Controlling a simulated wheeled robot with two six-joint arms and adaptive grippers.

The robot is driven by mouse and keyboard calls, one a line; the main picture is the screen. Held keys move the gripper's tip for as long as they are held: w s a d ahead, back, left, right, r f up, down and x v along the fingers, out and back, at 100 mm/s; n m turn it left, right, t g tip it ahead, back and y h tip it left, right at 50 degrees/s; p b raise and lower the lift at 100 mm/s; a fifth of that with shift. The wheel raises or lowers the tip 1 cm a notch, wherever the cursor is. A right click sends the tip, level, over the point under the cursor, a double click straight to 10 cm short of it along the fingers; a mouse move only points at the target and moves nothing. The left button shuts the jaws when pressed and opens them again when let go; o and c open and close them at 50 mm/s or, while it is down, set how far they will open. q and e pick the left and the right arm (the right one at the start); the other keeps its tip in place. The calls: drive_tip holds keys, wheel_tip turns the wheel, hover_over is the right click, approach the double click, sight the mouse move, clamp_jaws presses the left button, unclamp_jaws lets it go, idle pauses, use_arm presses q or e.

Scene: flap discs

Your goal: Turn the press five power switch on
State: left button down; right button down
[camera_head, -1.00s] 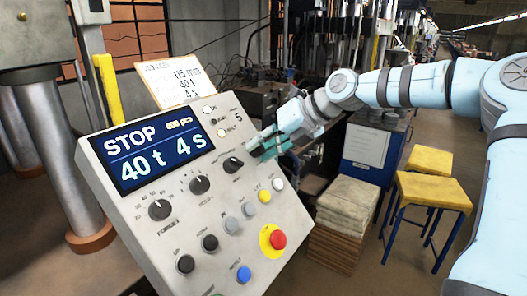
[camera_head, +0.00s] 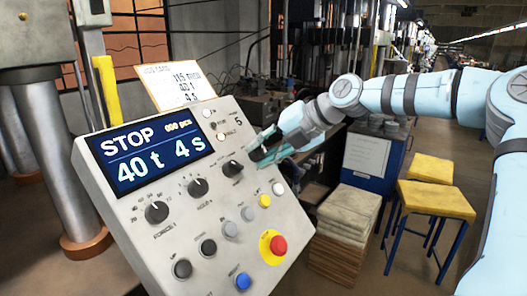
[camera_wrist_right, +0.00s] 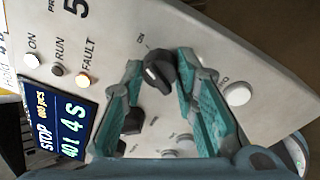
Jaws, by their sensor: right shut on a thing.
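The press five control panel (camera_head: 150,225) is a tilted pale grey box marked "5". Its power switch (camera_wrist_right: 160,70) is a black rotary knob with a white mark, near an "ON" label; it also shows in the head view (camera_head: 232,168). My right gripper (camera_head: 256,150) reaches the panel's right side from the upper right. In the right wrist view its teal fingers (camera_wrist_right: 160,66) stand on both sides of the knob, shut on it. I cannot tell exactly which way the knob points. My left gripper is not in view.
The display (camera_head: 150,158) reads STOP, 40 t, 4 s. Other knobs and buttons, with a red emergency stop (camera_head: 278,245), lie below. A card (camera_head: 178,88) stands behind the panel. Stacked sacks (camera_head: 350,208) and yellow stools (camera_head: 436,200) are at the right.

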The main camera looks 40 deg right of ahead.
drive_tip(key=shift+r, duration=0.15)
drive_tip(key=c, duration=1.3)
unclamp_jaws()
drive_tip(key=v, duration=1.2)
drive_tip(key=shift+d, duration=0.1)
drive_tip(key=shift+w, duration=0.15)
